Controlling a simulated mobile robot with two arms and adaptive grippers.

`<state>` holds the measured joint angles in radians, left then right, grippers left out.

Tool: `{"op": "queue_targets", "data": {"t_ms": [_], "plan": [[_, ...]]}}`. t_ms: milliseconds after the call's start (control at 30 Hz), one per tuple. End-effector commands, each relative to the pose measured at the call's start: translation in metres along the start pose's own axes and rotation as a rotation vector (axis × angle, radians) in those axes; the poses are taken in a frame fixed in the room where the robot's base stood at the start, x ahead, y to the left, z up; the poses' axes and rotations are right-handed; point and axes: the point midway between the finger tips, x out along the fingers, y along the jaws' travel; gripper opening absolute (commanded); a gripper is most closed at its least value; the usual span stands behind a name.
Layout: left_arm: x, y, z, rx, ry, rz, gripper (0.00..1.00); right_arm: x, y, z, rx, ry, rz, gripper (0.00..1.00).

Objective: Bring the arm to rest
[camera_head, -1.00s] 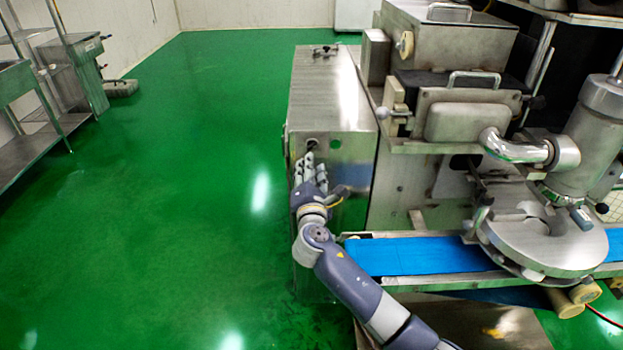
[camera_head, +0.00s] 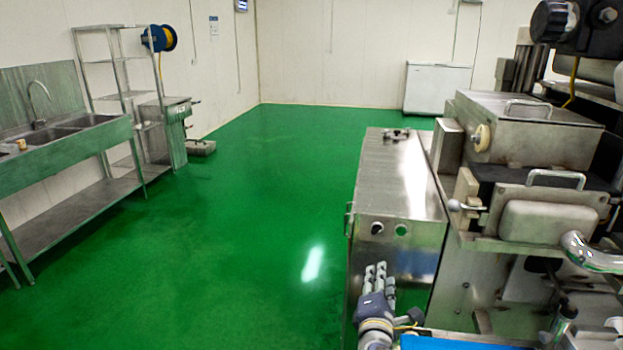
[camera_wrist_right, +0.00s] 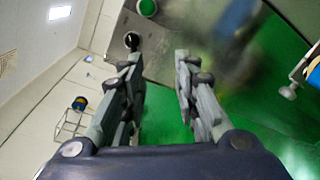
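My right gripper (camera_head: 376,270) is at the bottom of the head view, pointing up in front of the steel cabinet (camera_head: 402,185) of the encrusting machine. In the right wrist view my right gripper (camera_wrist_right: 157,62) has its two fingers apart with nothing between them. The cabinet front carries a black knob (camera_head: 377,228) and a green button (camera_head: 401,230). In the wrist view the black knob (camera_wrist_right: 131,40) and green button (camera_wrist_right: 147,8) lie beyond the fingertips. I see no contact with the cabinet. Most of my right arm is out of the frame. My left gripper is not in view.
The machine's hopper section (camera_head: 522,130) and a strip of blue belt (camera_head: 455,343) are at the right. A sink bench (camera_head: 75,205) and a steel rack (camera_head: 125,95) stand at the left. A white chest (camera_head: 437,90) is at the back wall. The green floor (camera_head: 250,210) between is clear.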

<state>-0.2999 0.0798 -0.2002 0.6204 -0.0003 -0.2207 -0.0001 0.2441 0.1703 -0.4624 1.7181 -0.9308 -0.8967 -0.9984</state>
Motion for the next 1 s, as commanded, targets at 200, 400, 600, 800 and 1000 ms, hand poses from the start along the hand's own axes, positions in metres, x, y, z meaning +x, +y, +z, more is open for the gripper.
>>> {"op": "queue_targets", "data": {"t_ms": [200,400,600,800,1000], "plan": [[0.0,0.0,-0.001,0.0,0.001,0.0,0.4,-0.081,-0.116,-0.003,0.557,0.038,-0.39,0.28],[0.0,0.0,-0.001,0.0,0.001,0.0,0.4,-0.181,-0.192,-0.005,1.015,-0.026,-0.771,0.28],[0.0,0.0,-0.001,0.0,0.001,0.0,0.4,-0.257,-0.22,-0.004,1.268,-0.115,-1.027,0.28],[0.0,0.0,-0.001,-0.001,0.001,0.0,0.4,-0.316,-0.23,-0.001,1.423,-0.202,-1.214,0.28],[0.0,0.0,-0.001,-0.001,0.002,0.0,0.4,-0.34,-0.243,-0.008,1.488,-0.261,-1.317,0.28]]}}
